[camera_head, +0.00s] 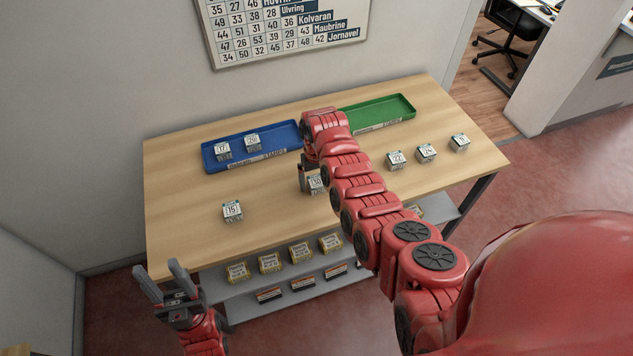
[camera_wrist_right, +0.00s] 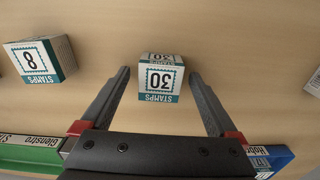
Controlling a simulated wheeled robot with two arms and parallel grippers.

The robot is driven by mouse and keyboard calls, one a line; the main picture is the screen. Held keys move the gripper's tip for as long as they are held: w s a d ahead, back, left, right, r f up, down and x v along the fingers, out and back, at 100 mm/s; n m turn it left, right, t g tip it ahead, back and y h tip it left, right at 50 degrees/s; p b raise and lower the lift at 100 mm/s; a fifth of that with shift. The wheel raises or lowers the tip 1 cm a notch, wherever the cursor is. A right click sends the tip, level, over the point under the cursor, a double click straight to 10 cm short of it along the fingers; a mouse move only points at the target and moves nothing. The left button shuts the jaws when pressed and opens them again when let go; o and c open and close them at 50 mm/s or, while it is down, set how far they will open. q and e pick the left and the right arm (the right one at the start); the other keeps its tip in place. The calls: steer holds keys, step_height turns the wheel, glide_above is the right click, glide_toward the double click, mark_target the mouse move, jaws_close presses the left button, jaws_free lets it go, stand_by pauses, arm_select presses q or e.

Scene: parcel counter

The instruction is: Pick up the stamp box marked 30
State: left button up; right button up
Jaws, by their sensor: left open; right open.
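The stamp box marked 30 (camera_head: 316,187) is a small white box with a green edge on the wooden counter, partly covered by my right arm in the head view. In the right wrist view the box (camera_wrist_right: 159,80) lies between the fingertips of my right gripper (camera_wrist_right: 160,72), with a gap on both sides. The fingers are open and hold nothing; their height against the box is hard to tell. In the head view the right gripper (camera_head: 306,177) is mostly hidden by its arm. My left gripper (camera_head: 160,270) is open and empty, off the counter's front left corner.
A box marked 8 (camera_wrist_right: 32,62) stands beside box 30. Box 15 (camera_head: 232,211) is front left; boxes 22 (camera_head: 397,160), 24 (camera_head: 426,153) and 11 (camera_head: 460,143) are right. Behind are a blue tray (camera_head: 285,132) with two boxes and a green tray (camera_head: 405,103). Shelves (camera_head: 225,295) lie below.

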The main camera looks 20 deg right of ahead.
steer(key=c, duration=1.5)
